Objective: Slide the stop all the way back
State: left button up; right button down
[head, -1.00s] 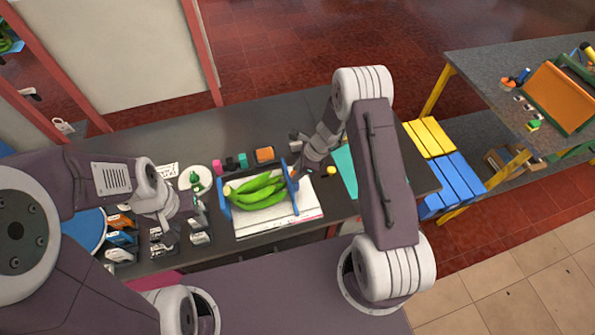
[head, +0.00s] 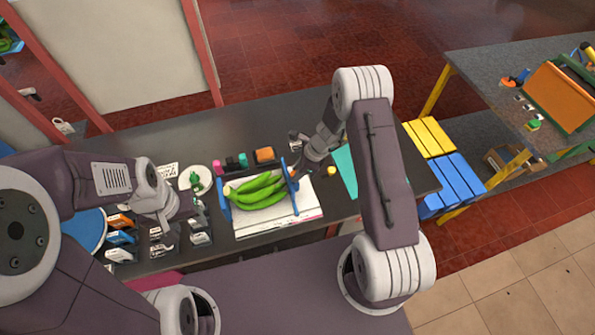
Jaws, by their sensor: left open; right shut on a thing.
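Green bananas (head: 258,191) lie between two blue uprights above a white board (head: 278,218) on the dark counter. I take the right-hand blue upright (head: 291,193) to be the stop; the left-hand upright (head: 225,205) stands at the bananas' other end. My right gripper (head: 297,172) is at the upper part of the right-hand upright and shut on it; its fingertips are small and partly hidden. My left gripper (head: 167,238) is open, above the counter among small packets, well left of the bananas.
Small pink, black, teal and orange items (head: 264,155) stand behind the bananas. A white plate (head: 196,178) with a green thing and several packets (head: 122,238) are at left.

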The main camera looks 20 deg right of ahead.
dwell(0.3)
jog(key=d, duration=0.5)
jog(key=shift+w, duration=0.1)
jog(key=shift+a, duration=0.1)
jog(key=c, duration=1.4)
grip_release()
